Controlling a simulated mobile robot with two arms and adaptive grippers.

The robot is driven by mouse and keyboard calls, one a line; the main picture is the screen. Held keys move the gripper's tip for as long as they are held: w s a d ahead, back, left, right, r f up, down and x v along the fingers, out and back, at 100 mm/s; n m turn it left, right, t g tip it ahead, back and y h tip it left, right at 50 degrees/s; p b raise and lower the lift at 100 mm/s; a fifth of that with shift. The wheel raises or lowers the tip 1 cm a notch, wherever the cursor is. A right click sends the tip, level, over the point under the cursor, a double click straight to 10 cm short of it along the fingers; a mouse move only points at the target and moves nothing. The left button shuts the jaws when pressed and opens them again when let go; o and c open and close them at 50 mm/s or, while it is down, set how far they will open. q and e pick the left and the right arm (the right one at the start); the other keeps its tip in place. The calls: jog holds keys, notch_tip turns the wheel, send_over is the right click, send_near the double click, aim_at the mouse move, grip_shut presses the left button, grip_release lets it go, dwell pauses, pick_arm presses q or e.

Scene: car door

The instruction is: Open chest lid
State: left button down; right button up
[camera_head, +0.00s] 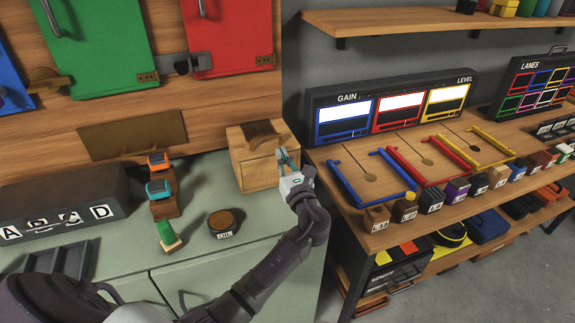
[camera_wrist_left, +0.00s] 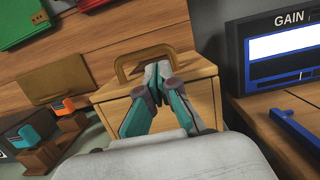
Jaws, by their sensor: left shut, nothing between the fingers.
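A small wooden chest (camera_head: 255,172) stands at the right end of the grey-green cabinet top, against the wooden back panel. Its lid looks closed, with a brown handle (camera_head: 263,141) on top. In the left wrist view the chest (camera_wrist_left: 200,97) and its arched handle (camera_wrist_left: 125,66) lie just beyond the fingers. My left gripper (camera_head: 283,158) is at the chest's right front, its fingers together and empty. My right gripper is not in view.
A round tin marked OIL (camera_head: 222,222) and a brown stand with orange and teal pieces (camera_head: 160,180) are left of the chest. A black lettered box (camera_head: 60,208) lies farther left. The bench (camera_head: 340,150) with GAIN panel (camera_head: 390,108) and coloured handles stands close right.

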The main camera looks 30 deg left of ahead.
pick_arm(q)
jog(key=x, duration=0.3)
jog(key=shift+w+a, duration=0.1)
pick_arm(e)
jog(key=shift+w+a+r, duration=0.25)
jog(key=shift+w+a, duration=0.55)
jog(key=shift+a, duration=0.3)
